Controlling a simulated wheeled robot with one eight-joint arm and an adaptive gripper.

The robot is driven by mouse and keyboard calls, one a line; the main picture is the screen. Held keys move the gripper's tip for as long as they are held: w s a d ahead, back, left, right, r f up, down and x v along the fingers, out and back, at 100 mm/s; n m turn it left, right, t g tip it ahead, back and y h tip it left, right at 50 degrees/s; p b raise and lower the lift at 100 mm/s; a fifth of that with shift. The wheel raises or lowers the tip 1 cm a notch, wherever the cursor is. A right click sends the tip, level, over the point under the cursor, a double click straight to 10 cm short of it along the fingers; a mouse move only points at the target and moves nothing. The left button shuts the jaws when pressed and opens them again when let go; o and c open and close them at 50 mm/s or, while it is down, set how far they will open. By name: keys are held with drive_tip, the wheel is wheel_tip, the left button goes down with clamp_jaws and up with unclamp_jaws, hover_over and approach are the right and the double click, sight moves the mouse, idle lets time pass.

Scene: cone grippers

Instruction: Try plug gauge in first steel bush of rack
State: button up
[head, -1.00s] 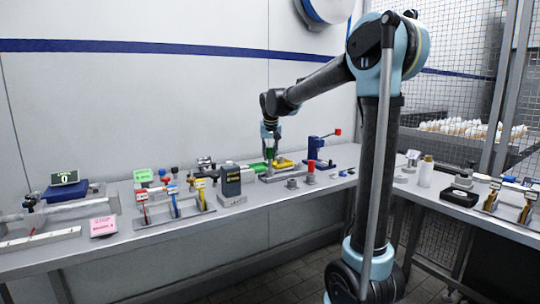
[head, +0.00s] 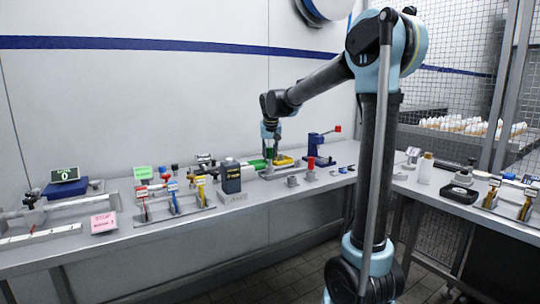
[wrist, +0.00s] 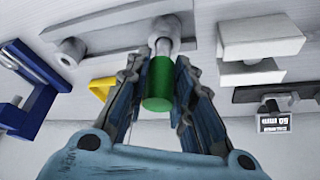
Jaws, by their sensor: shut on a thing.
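My gripper (wrist: 158,85) is shut on the green handle of the plug gauge (wrist: 160,84), with one finger on each side. The gauge's silver end shows beyond the handle and meets a bright round bush (wrist: 166,24) at the grey rack bar (wrist: 115,42). I cannot tell whether the end is inside the bush or only against it. Another steel bush (wrist: 72,50) stands on the bar at the left. In the head view my gripper (head: 271,150) is low over the back of the bench, and the gauge is small there.
A blue clamp-like fixture (wrist: 35,100) is left of the gripper in the wrist view. A pale block (wrist: 262,38) and a 50 mm label (wrist: 275,122) are at the right. In the head view, a blue press (head: 314,147) and a dark box (head: 231,178) flank the gripper on the bench (head: 260,202).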

drive_tip(key=shift+f, duration=0.85)
idle(0.4)
drive_tip(key=shift+r, duration=2.1)
idle(0.7)
drive_tip(key=shift+r, duration=2.4)
